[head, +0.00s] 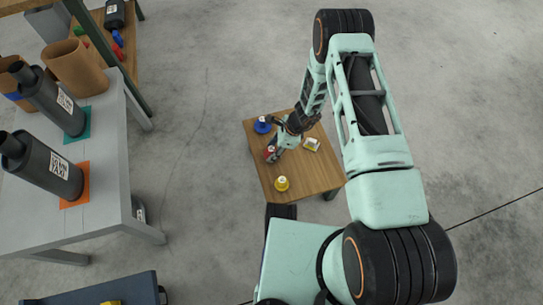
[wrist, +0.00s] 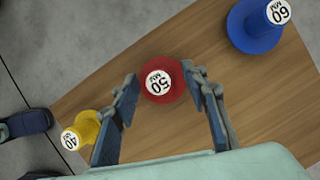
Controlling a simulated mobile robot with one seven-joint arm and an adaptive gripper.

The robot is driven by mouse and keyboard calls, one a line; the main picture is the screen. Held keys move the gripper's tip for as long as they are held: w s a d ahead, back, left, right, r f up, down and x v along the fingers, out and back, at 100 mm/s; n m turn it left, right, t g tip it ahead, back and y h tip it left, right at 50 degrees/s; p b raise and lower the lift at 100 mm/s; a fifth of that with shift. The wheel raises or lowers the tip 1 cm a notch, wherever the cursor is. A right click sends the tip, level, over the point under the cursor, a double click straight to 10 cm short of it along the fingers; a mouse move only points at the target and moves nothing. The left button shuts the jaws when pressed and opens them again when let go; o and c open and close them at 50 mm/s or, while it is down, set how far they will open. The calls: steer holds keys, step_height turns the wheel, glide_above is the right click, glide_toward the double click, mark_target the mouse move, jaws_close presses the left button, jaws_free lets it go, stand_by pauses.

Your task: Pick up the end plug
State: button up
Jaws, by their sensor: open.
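Three flanged end plugs with white number labels stand on a small wooden table (head: 312,176). The red plug (wrist: 162,80), marked 50, is between the fingertips of my open gripper (wrist: 160,73), nearer the tips than the palm. I cannot tell whether the fingers touch it. The blue plug (wrist: 256,28), marked 60, is at the upper right of the wrist view. The yellow plug (wrist: 82,134), marked 40, is at the lower left, beside the left finger. In the head view my gripper (head: 274,150) partly covers the red plug; the blue (head: 262,126) and yellow (head: 282,184) plugs are clear.
A small yellow and white box (head: 311,144) lies on the table right of my gripper. A grey bench (head: 110,190) at the left bears dark mufflers (head: 45,172) on coloured mats and brown containers. Open concrete floor lies between bench and table.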

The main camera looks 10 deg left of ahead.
steer(key=shift+c, duration=0.3)
steer(key=shift+r, duration=0.1)
jaws_close()
